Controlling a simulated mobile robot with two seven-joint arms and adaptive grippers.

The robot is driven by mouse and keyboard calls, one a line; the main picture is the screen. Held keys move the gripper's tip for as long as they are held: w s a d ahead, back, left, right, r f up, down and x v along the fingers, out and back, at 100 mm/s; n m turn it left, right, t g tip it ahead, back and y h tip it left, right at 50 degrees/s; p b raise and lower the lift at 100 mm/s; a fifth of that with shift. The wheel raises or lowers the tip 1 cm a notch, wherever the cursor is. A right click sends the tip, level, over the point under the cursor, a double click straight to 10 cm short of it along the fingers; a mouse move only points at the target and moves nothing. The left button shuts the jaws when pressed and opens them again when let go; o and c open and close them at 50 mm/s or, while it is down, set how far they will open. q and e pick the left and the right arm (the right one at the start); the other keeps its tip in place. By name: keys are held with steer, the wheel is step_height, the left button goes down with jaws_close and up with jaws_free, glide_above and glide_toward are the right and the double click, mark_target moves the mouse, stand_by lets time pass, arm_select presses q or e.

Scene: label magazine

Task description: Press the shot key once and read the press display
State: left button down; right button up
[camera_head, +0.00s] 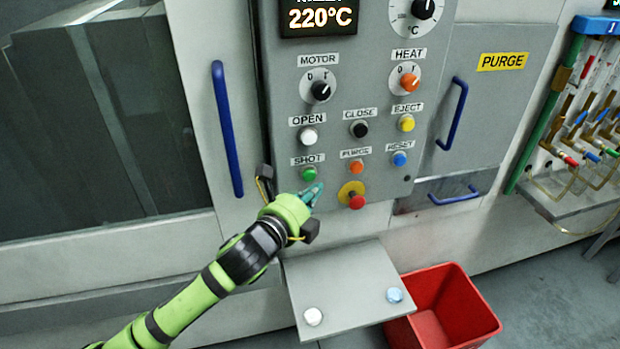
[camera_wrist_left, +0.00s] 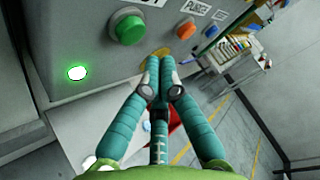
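The green shot key (camera_head: 309,173) sits low on the grey control panel, under the label SHOT. It shows as a large green button in the left wrist view (camera_wrist_left: 128,27). The press display (camera_head: 318,18) at the panel top reads 220°C; its upper line is cut off by the picture edge. My left gripper (camera_head: 317,189) is just below and right of the shot key. In the left wrist view its teal fingertips (camera_wrist_left: 160,72) are together with nothing between them, and apart from the key in the picture. My right gripper is not in view.
Orange purge key (camera_head: 356,167), blue reset key (camera_head: 399,159) and a red emergency-stop-like button (camera_head: 356,201) are close by. A grey shelf (camera_head: 345,285) juts out below, with a red bin (camera_head: 465,309) beside it. A bright green-white light (camera_wrist_left: 77,73) glows in the wrist view.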

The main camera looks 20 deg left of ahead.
arm_select(q)
steer(key=shift+w+a, duration=0.35)
steer(key=shift+w, duration=0.15)
steer(key=shift+r, duration=0.1)
stand_by(1.1)
steer(key=shift+w+a, duration=0.25)
steer(key=shift+w, duration=0.15)
steer(key=shift+w+a+p, duration=0.25)
steer(key=shift+w+p, duration=0.1)
steer(key=shift+p, duration=0.05)
stand_by(0.8)
steer(key=shift+s, duration=0.1)
steer(key=shift+s+d+p, duration=0.35)
steer(key=shift+s+d, duration=0.1)
steer(key=shift+s, duration=0.2)
steer(key=shift+d, duration=0.1)
